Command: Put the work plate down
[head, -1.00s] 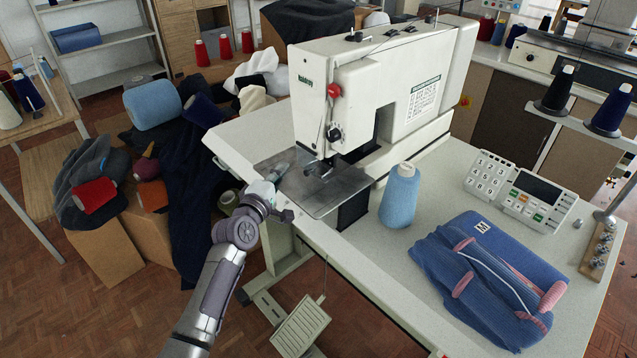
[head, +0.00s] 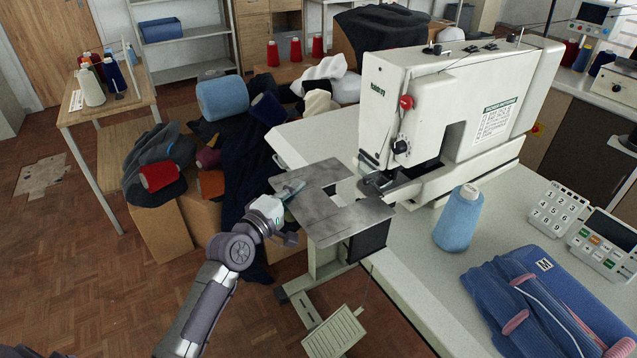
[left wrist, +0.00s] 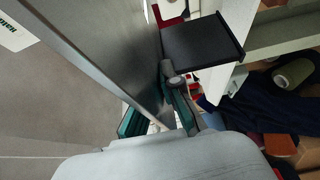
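The work plate (head: 338,222) is a flat grey metal plate with a notch in its side. In the head view it is over the left front edge of the sewing machine's table, left of the sewing head, and looks roughly level. My left gripper (head: 289,191) is shut on the plate's left edge. In the left wrist view the plate (left wrist: 112,48) shows nearly edge-on, running in between the gripper's teal fingers (left wrist: 158,108). The sewing machine (head: 440,115) stands to the right of the plate. My right gripper is in neither view.
A black box (head: 368,241) sits just below the plate's front right corner. A blue thread cone (head: 459,220) and folded blue knitwear (head: 540,300) are on the table (head: 425,268) to the right. A pedal (head: 335,333) is below. Boxes and dark cloth lie behind my left arm.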

